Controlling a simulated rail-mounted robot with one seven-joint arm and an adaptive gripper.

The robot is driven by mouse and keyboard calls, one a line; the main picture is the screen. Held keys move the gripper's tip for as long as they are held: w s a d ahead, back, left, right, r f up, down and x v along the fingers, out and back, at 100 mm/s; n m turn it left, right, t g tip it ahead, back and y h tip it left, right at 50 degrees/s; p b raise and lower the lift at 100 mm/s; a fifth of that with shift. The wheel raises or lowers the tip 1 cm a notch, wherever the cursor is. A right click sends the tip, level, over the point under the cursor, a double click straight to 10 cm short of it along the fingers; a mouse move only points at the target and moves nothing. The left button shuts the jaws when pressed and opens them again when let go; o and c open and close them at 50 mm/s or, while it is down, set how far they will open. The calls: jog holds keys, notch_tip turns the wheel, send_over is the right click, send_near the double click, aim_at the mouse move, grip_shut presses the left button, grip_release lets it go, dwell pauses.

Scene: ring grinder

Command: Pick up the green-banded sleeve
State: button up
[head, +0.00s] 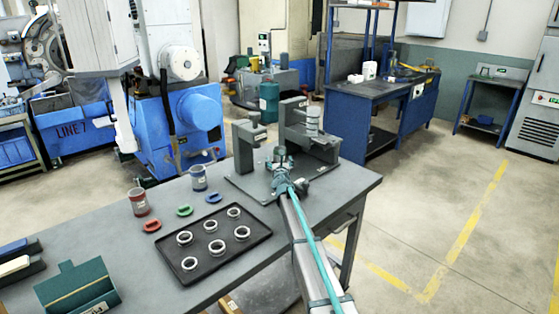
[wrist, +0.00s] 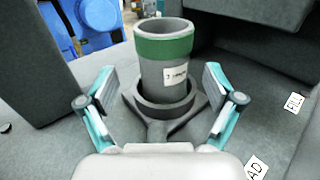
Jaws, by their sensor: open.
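The green-banded sleeve (wrist: 163,70) is a grey, open-topped cylinder with a green band below its rim and a small white label. It stands upright in a grey ring holder (wrist: 150,122) in the wrist view. My gripper (wrist: 160,72) is open, with one teal-and-grey finger on each side of the sleeve and a visible gap to both. Nothing is held. I cannot tell whether the fingertips reach level with the sleeve. In the head view my gripper (head: 281,166) is at the grey fixture on the table's far right, and the sleeve is too small there to make out clearly.
Grey fixture uprights (head: 246,140) stand close around my gripper. A black tray (head: 215,272) with several metal rings lies on the table. A red-banded cup (head: 138,203) and a blue-banded cup (head: 198,179) stand behind it, near small red, green and blue pieces.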

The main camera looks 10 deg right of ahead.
jog(key=w, duration=0.3)
jog(key=w+p, duration=0.1)
jog(key=shift+w+d+r, duration=0.2)
jog(key=shift+w+d, duration=0.05)
jog(key=shift+d, duration=0.1)
jog(key=c, duration=1.2)
jog(key=shift+c, duration=0.3)
jog(key=shift+r, duration=0.15)
